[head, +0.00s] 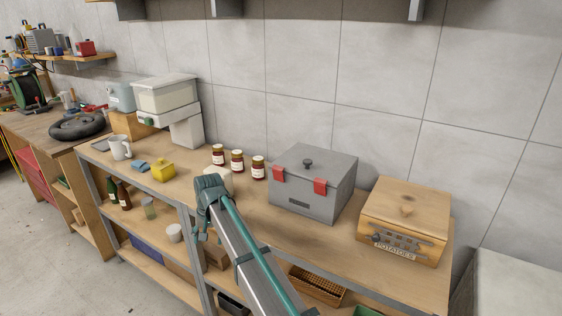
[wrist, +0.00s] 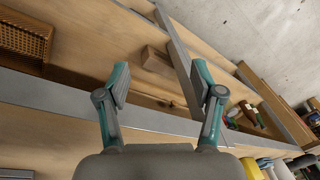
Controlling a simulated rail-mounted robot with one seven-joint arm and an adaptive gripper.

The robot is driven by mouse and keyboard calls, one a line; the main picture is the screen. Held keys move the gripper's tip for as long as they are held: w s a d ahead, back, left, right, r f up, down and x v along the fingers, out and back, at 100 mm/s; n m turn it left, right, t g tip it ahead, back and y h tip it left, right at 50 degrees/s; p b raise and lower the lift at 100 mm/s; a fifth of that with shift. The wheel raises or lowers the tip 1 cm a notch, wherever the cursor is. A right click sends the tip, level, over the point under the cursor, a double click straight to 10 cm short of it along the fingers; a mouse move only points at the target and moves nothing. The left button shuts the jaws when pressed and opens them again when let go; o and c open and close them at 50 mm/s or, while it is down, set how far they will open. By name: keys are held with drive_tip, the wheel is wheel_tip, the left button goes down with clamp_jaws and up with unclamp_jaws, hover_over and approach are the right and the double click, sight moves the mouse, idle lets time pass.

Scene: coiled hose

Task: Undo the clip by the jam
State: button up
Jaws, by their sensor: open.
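A grey lidded box (head: 312,187) stands on the bench top. It has two red clips on its front. The left clip (head: 279,174) is on the side nearer the jam jars (head: 238,161), and the right clip (head: 320,187) is toward the wooden box. Both clips lie against the front at the lid line. My gripper (wrist: 160,85) is open and empty in the wrist view, over the bench's front edge and lower shelves. In the head view my arm reaches up to the left of the grey box, apart from it, and the fingers are hard to make out. The clips are not in the wrist view.
A wooden potato box (head: 405,219) stands right of the grey box. A yellow container (head: 162,170), a white mug (head: 120,147) and a kitchen scale (head: 186,131) are to the left. A woven basket (head: 317,285) is on the shelf below. Bench space before the grey box is clear.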

drive_tip(key=w+d+r+m+p, duration=0.2)
drive_tip(key=w+r, duration=0.3)
drive_tip(key=r, duration=0.5)
wheel_tip(320, 180, up, 23)
drive_tip(key=m+h+p, duration=0.2)
drive_tip(key=m+p, duration=0.4)
drive_tip(key=p, duration=0.1)
hover_over(278, 167)
drive_tip(key=shift+n+g, duration=0.3)
drive_tip(key=shift+g, duration=0.1)
wheel_tip(278, 167, down, 11)
drive_tip(key=p, duration=0.3)
drive_tip(key=shift+s+f, duration=0.1)
drive_tip(key=c, duration=1.2)
